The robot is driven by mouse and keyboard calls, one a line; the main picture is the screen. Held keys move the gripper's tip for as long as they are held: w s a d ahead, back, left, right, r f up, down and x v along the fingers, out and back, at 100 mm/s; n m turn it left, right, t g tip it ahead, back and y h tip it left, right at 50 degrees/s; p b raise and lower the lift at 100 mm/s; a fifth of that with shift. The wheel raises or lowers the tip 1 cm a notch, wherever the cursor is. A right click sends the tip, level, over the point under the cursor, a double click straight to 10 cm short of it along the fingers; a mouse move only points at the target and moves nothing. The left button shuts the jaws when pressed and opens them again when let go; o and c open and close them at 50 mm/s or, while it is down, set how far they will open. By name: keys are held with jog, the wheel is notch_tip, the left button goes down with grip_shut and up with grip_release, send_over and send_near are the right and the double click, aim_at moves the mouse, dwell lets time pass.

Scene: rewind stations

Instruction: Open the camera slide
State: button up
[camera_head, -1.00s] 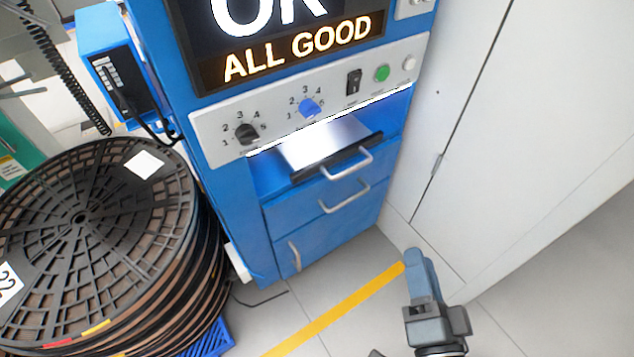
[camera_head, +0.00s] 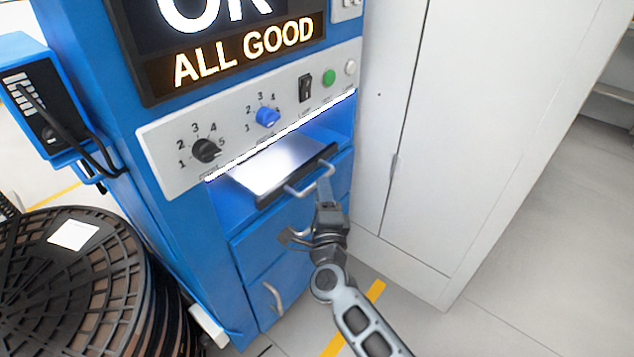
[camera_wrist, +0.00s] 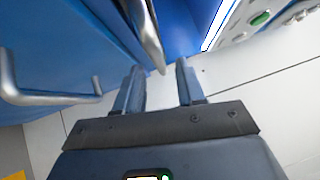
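The camera slide is a flat tray with a bright top (camera_head: 272,170) and a dark front edge, in the slot under the control panel of the blue cabinet. It sticks out a little. Its metal handle (camera_head: 297,191) is on the front edge; in the wrist view a metal bar (camera_wrist: 147,32), which looks like this handle, comes down from the top. My gripper (camera_head: 324,178) is at the right end of the handle. In the wrist view my gripper (camera_wrist: 160,66) is open, with the bar's lower end between the two fingertips. I cannot tell whether they touch.
A second drawer handle (camera_wrist: 45,99) shows left in the wrist view. A lower door handle (camera_head: 272,299) is on the blue cabinet. A white cabinet (camera_head: 440,150) stands close on the right.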

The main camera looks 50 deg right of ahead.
jog(key=shift+x, duration=2.05)
jog(key=shift+c, duration=0.3)
grip_shut()
